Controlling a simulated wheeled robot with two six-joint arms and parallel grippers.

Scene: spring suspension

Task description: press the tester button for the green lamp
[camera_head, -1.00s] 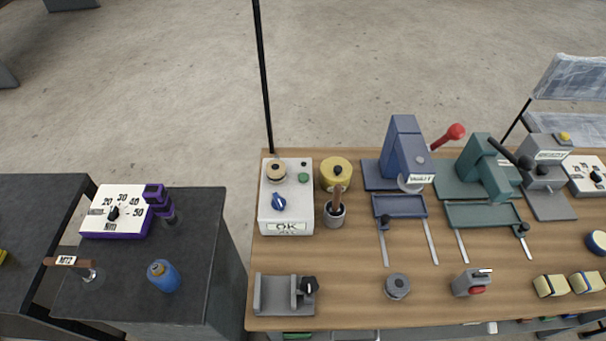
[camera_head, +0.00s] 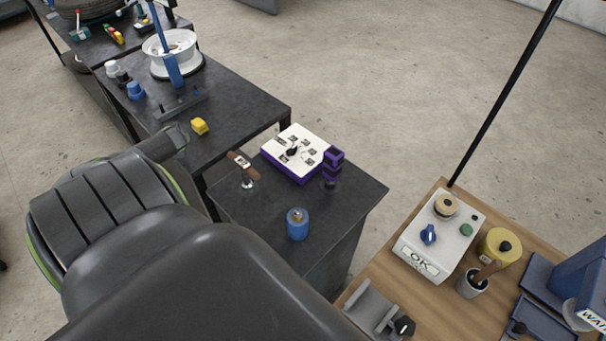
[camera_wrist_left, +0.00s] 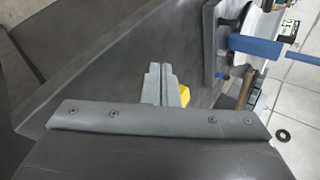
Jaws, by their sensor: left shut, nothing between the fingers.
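The white tester box (camera_head: 440,232) stands on the wooden bench at the lower right of the head view. It has a green button or lamp (camera_head: 466,230), a blue knob (camera_head: 428,235), a tan round part (camera_head: 446,205) and a panel reading OK. My left arm fills the lower left. Its gripper (camera_head: 172,143) is over the dark table beside a small yellow block (camera_head: 200,126), far from the tester box. In the left wrist view the gripper's fingers (camera_wrist_left: 164,84) are together and empty, partly covering something yellow (camera_wrist_left: 185,95). My right gripper is out of view.
A dark cabinet top (camera_head: 345,190) holds a white and purple dial box (camera_head: 294,153), a brown-handled tool (camera_head: 243,165) and a blue canister (camera_head: 298,224). A white wheel rim (camera_head: 168,50) is farther back. A black post (camera_head: 505,95) rises behind the tester. A yellow cylinder (camera_head: 497,248) stands beside it.

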